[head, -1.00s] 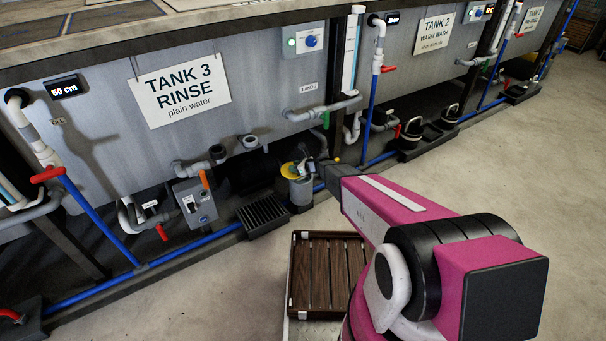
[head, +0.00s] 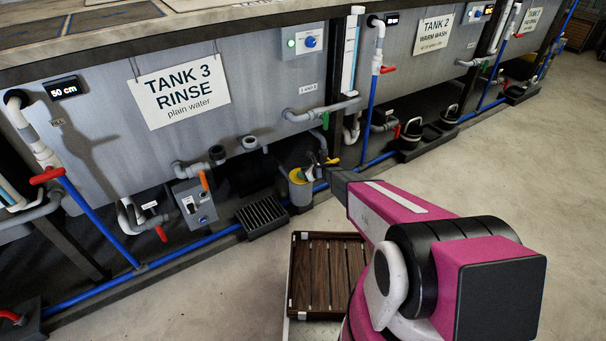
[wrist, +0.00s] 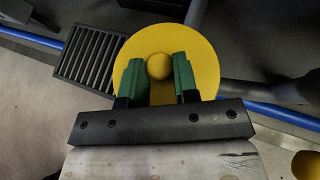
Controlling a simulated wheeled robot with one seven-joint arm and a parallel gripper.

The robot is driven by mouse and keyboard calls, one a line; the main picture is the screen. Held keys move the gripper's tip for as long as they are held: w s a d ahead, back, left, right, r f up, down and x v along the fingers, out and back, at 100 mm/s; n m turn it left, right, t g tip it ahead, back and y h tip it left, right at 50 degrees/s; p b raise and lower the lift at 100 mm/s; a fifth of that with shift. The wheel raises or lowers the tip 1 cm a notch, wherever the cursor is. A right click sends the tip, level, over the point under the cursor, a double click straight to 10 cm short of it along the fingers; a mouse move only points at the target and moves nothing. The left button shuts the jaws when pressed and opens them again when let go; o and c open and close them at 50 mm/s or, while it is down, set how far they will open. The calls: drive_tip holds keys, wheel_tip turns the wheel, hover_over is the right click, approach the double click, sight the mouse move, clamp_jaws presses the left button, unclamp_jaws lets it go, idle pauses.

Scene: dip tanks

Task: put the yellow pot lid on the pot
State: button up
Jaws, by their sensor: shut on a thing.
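The yellow pot lid (wrist: 200,55) is a round disc with a ball knob, seen from above in the wrist view. My gripper (wrist: 158,72) is shut on the knob, with a green finger on each side. In the head view the lid (head: 298,176) shows small at the top of the grey pot (head: 301,193), which stands on the floor below the tank. The lid hides the pot in the wrist view. I cannot tell whether the lid touches the rim or hangs just above it.
A black slatted grate (head: 262,215) lies left of the pot; it also shows in the wrist view (wrist: 90,57). A blue pipe (head: 215,231) runs along the tank's base. A brown slatted crate (head: 292,270) stands in front. Open floor lies to the right.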

drive_tip(key=shift+f, duration=0.15)
drive_tip(key=o, duration=0.9)
drive_tip(key=shift+r, duration=0.2)
drive_tip(key=v, duration=1.2)
drive_tip(key=s+d+r+n+g+h, duration=0.2)
drive_tip(key=s+d+r+n+h, duration=0.1)
drive_tip(key=s+r+n, duration=0.5)
drive_tip(key=s+d+r+n+g+h, duration=0.2)
drive_tip(key=s+d+r+n+h, duration=0.2)
drive_tip(key=s, duration=0.7)
drive_tip(key=s+d+r+n+g+h, duration=0.2)
drive_tip(key=s+d+r+n, duration=0.4)
drive_tip(key=s+r+n, duration=0.3)
drive_tip(key=shift+s+d+r+n+h, duration=0.15)
drive_tip(key=shift+r+n+h, duration=0.1)
drive_tip(key=shift+r+n, duration=0.3)
drive_tip(key=shift+s+a+r+n+h, duration=0.1)
drive_tip(key=shift+s+r+n+h, duration=0.1)
drive_tip(key=shift+r+n, duration=0.3)
drive_tip(key=shift+s+d+r+n+h, duration=0.1)
drive_tip(key=shift+r+n+h, duration=0.15)
drive_tip(key=shift+r+n, duration=0.3)
